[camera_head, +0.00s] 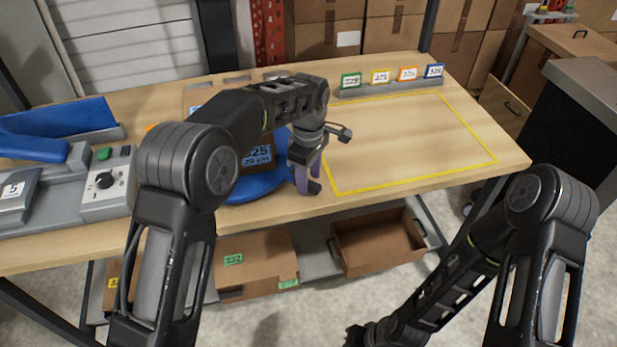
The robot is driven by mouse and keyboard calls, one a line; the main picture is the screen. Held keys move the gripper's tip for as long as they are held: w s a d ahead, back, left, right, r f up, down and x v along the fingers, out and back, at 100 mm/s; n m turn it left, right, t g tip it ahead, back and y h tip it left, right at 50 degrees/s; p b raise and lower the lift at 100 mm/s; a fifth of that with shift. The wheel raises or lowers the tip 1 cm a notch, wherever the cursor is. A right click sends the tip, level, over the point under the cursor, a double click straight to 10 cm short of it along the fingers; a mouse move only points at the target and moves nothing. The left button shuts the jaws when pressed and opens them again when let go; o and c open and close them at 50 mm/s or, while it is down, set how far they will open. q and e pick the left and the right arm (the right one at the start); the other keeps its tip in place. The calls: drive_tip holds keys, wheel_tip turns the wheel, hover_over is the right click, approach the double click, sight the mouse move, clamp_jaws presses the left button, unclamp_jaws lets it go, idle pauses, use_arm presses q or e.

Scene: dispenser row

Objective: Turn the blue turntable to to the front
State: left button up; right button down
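The blue turntable (250,188) is on the table left of centre, largely hidden behind my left arm. A dark panel (257,157) with a blue label reading about "325, 20 cm" shows on it. My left gripper (308,182) points down at the turntable's right edge, with purple fingers close to the rim. I cannot tell whether it touches the rim, or how far its fingers are apart. My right gripper (356,336) hangs low at the bottom edge of the picture, away from the table. Its fingers are too dark and small to read.
A yellow outlined area (410,140) on the table at right is empty. Small coloured label cards (380,77) stand along the back edge. A grey device with a knob (105,182) and a blue-handled machine (50,130) stand at left.

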use_arm(q)
drive_tip(key=shift+s, duration=0.1)
wheel_tip(320, 180, up, 8)
drive_tip(key=shift+f+b, duration=0.1)
drive_tip(key=shift+b, duration=0.3)
idle(0.6)
